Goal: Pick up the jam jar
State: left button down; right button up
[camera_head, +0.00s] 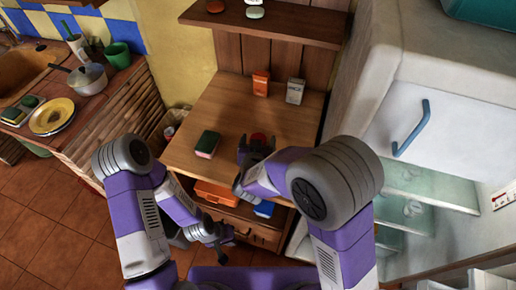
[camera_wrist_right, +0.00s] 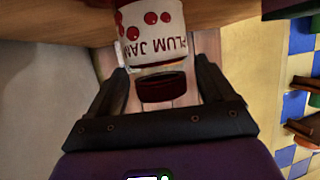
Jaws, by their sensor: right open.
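The jam jar (camera_wrist_right: 152,35) has a white label reading "PLUM JAM" with red fruit and a dark red lid (camera_wrist_right: 163,88). It shows upside down in the right wrist view. In the head view only its red top (camera_head: 258,138) shows on the wooden cabinet top, with the rest hidden behind my right gripper (camera_head: 257,148). In the wrist view my right gripper (camera_wrist_right: 162,74) is open, with its fingers on either side of the lid and a gap visible on each side. My left gripper (camera_head: 220,240) is low, in front of the cabinet, away from the jar, with its fingers apart.
A green-and-dark box (camera_head: 207,144) stands left of the jar. An orange box (camera_head: 261,83) and a pale box (camera_head: 295,91) stand at the back of the cabinet top (camera_head: 225,105). A shelf (camera_head: 285,24) hangs above. A white fridge (camera_head: 440,85) stands close on the right.

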jog(key=shift+w, duration=0.1)
jog(key=c, duration=1.3)
